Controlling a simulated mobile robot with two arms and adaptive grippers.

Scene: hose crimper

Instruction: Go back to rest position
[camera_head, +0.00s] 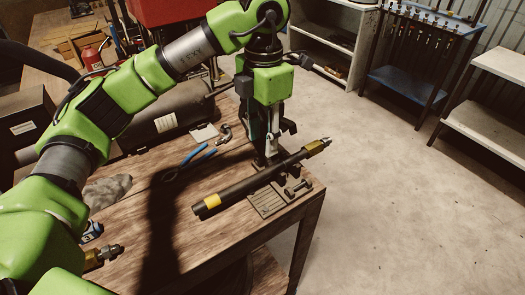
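My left arm comes in from the left and bends over the workbench (215,240). My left gripper (270,157) points down near the bench's right edge. A black hose (248,186) with a yellow band near its lower left end and a brass-coloured fitting at its upper right end lies diagonally in front of the fingertips. The hose hides the finger ends, so I cannot tell whether they touch it or are open. My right gripper is not in view.
A flat dark plate (267,201) with a small bolt-like part (298,187) lies by the hose. Blue-handled pliers (190,163), a grey rag (108,190) and a dark case (160,118) are on the bench. Shelving (490,115) stands at the right; the floor (400,200) between is clear.

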